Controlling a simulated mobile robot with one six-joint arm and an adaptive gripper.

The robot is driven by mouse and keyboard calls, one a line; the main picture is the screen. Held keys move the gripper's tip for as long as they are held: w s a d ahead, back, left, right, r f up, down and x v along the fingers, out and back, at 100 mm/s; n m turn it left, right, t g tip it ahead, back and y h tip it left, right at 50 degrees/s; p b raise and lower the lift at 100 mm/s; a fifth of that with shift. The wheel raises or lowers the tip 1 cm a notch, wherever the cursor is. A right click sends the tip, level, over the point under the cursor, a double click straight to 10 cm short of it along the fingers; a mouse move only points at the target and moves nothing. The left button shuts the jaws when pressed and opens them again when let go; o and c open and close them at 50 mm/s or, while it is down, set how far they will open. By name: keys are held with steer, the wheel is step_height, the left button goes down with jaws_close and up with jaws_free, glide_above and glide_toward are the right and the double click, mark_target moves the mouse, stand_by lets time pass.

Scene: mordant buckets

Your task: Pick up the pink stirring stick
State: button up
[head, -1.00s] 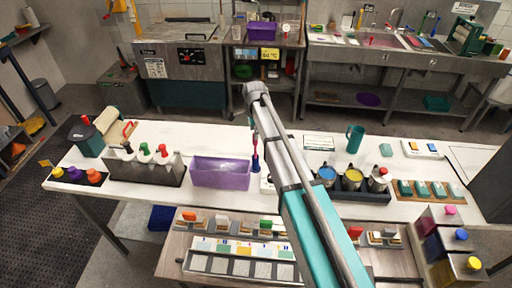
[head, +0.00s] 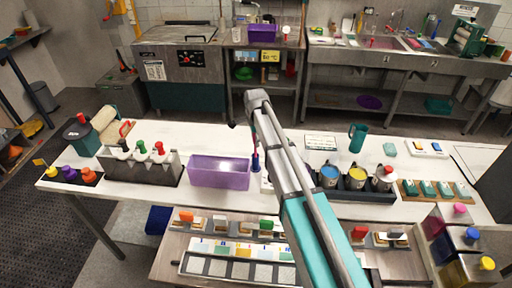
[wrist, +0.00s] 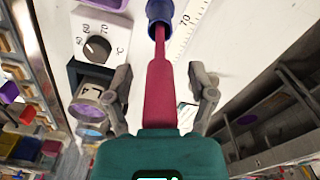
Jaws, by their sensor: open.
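The pink stirring stick (wrist: 159,92) runs lengthwise up the middle of the wrist view, wide near my gripper and thinner toward its dark blue far end. My gripper (wrist: 162,90) is open, with one finger on each side of the stick and a visible gap on both sides. In the head view the stick (head: 255,142) shows as a thin, upright pinkish piece with blue at its lower end, just right of the purple bin. My gripper is hard to make out there.
The purple bin (head: 219,172) stands left of the stick on the white table. The wrist view shows a dial box (wrist: 97,45) and a metal can (wrist: 92,98) close to my left finger, and a white ruler (wrist: 188,28) beyond. Several paint cans stand right of my arm.

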stand_by(0.5)
jaws_close()
